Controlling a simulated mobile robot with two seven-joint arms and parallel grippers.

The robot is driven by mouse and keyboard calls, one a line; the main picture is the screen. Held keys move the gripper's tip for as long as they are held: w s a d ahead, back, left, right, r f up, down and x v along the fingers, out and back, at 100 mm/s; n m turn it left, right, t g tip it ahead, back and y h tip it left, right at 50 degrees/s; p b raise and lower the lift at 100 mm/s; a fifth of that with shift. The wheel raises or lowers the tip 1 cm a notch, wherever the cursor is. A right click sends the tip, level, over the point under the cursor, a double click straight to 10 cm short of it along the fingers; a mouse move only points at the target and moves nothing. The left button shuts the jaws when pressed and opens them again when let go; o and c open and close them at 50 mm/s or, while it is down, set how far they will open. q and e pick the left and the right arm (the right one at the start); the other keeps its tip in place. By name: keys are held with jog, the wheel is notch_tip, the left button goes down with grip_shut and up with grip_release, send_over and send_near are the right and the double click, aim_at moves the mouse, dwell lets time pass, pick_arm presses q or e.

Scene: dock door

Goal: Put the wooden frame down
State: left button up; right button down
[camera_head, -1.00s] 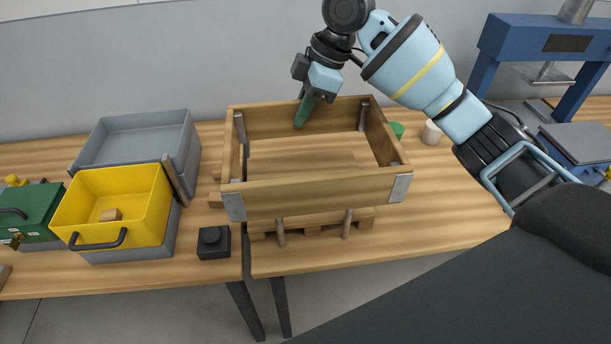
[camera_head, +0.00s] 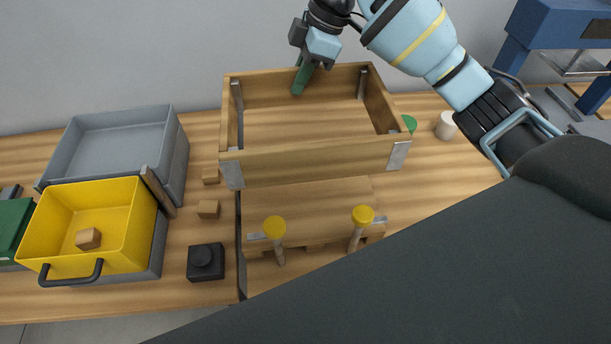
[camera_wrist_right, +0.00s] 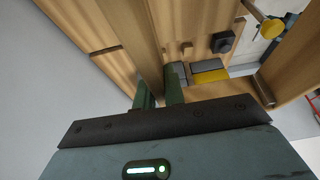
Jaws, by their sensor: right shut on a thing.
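The wooden frame (camera_head: 305,165) is a rectangular open frame with metal corner plates. It is held above the bench, and a wooden base with two yellow-topped pegs shows below and in front of it. My right gripper (camera_head: 302,78) is shut on the frame's far wall. In the right wrist view its green fingers (camera_wrist_right: 159,92) straddle the wall of the frame (camera_wrist_right: 128,40). The frame's underside and any gap to the base behind its front wall are hidden. My left gripper is not in view.
A yellow bin (camera_head: 130,215) with a wooden block stands at the left, beside a grey tray (camera_head: 165,130). A black block (camera_head: 205,262) and small wooden blocks (camera_head: 208,209) lie between them and the base. A white cup (camera_head: 446,125) and a blue press (camera_head: 560,25) are right.

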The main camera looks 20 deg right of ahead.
aim_at(325, 100)
notch_tip(325, 100, down, 18)
jog(key=shift+r+b, duration=0.2)
jog(key=shift+b, duration=0.3)
jog(key=shift+f, duration=0.1)
dwell(0.4)
jog(key=c, duration=1.8)
grip_release()
jog(key=o, duration=0.3)
jog(key=v, duration=1.2)
jog(key=shift+p, duration=0.3)
